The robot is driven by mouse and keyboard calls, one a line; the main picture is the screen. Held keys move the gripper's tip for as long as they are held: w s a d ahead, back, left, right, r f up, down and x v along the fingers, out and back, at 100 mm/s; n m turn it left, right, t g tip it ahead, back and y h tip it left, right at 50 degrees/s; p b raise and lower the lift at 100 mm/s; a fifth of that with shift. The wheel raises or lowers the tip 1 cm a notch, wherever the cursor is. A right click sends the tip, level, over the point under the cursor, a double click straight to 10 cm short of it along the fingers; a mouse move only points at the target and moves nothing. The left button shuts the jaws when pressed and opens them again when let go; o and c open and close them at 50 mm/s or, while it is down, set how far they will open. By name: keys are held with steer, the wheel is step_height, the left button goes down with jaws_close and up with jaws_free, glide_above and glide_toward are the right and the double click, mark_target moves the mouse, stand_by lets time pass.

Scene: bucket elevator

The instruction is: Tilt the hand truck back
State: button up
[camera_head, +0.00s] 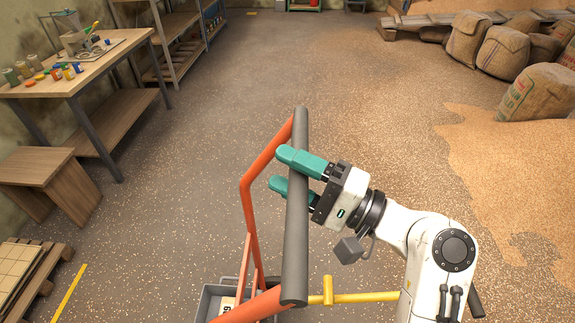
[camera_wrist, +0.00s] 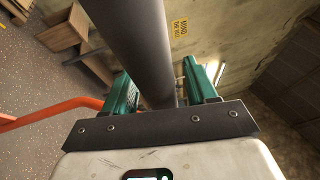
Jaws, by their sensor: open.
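The hand truck has an orange-red tube frame (camera_head: 249,200) and a thick grey grip bar (camera_head: 297,225). It stands in the lower middle of the head view, over a grey bin. My gripper (camera_head: 280,170) reaches from the right with teal fingers across the bar. In the wrist view the grey bar (camera_wrist: 139,45) runs between the two teal fingers (camera_wrist: 165,97). The fingers are open around the bar, with a gap visible beside it. Whether they touch it cannot be told. The lower part of the hand truck is hidden.
A yellow bar (camera_head: 355,298) crosses at the lower middle, by the grey bin (camera_head: 207,302). A workbench (camera_head: 75,82), a wooden stool (camera_head: 45,170) and a pallet (camera_head: 35,275) line the left. Sacks (camera_head: 540,92) and spilled grain (camera_head: 500,150) lie right. The middle floor is clear.

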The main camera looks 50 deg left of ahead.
steer(key=shift+s+a, duration=0.1)
steer(key=shift+a, duration=0.15)
steer(key=shift+c, duration=0.4)
jaws_close()
